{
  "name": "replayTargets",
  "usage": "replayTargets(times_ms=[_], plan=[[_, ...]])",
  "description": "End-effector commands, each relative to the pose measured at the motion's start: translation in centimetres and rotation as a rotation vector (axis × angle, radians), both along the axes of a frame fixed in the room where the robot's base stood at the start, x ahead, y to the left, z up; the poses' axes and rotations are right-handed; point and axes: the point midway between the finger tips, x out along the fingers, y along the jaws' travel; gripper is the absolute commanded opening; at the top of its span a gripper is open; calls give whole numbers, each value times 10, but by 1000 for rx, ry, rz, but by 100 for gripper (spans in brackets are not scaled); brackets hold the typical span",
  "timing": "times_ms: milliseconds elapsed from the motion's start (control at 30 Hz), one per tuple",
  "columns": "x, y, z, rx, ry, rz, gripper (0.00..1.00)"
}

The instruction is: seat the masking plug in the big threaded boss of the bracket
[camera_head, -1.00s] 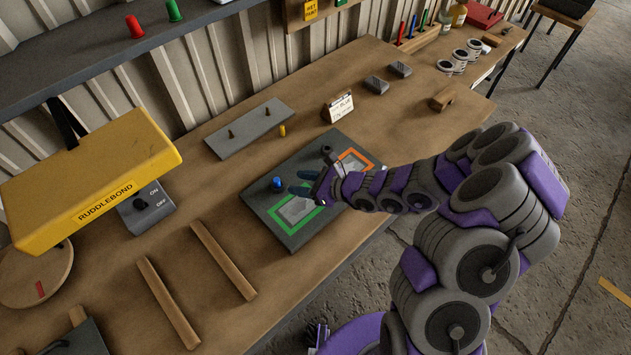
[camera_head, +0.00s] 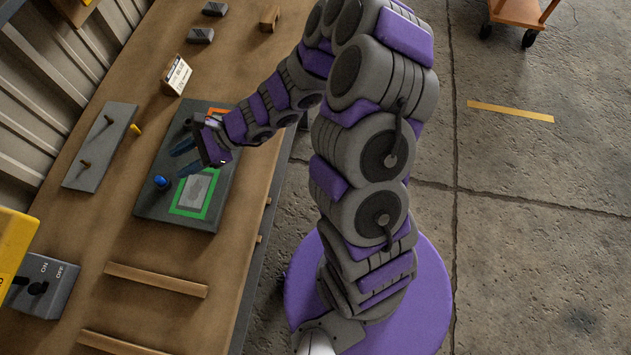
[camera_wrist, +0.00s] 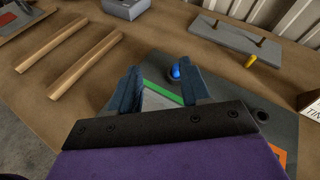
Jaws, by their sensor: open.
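A small blue plug-like piece (camera_head: 160,182) stands at the left edge of a dark board (camera_head: 150,206); in the wrist view it (camera_wrist: 175,72) shows just beyond my right-hand finger, which partly hides it. I cannot tell whether it sits in a hole. A light grey flat part (camera_head: 196,192) lies inside a green outline on the board; whether it is the bracket is unclear. My gripper (camera_head: 179,162) is open and empty above the board, its two blue fingers (camera_wrist: 158,78) pointing toward the blue piece.
A grey plate with two pegs (camera_head: 100,150) lies behind the board. A lettered card (camera_head: 175,75) stands beside it. A switch box (camera_head: 45,285) and wooden strips (camera_head: 155,280) are to the other side. The board has a dark round feature (camera_wrist: 262,115) and an orange outline.

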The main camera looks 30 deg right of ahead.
Motion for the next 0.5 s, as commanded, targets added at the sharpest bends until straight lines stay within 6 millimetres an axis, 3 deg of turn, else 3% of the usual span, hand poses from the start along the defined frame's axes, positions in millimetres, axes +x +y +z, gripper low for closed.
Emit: replayTargets(times_ms=[100, 200, 367, 500], plan=[[-29, 10, 42, -34, -169, 174, 47], [-57, 12, 66, -77, -291, 319, 47], [-106, 4, 92, -166, -454, 553, 47], [-148, -15, 104, -271, -567, 752, 47]])
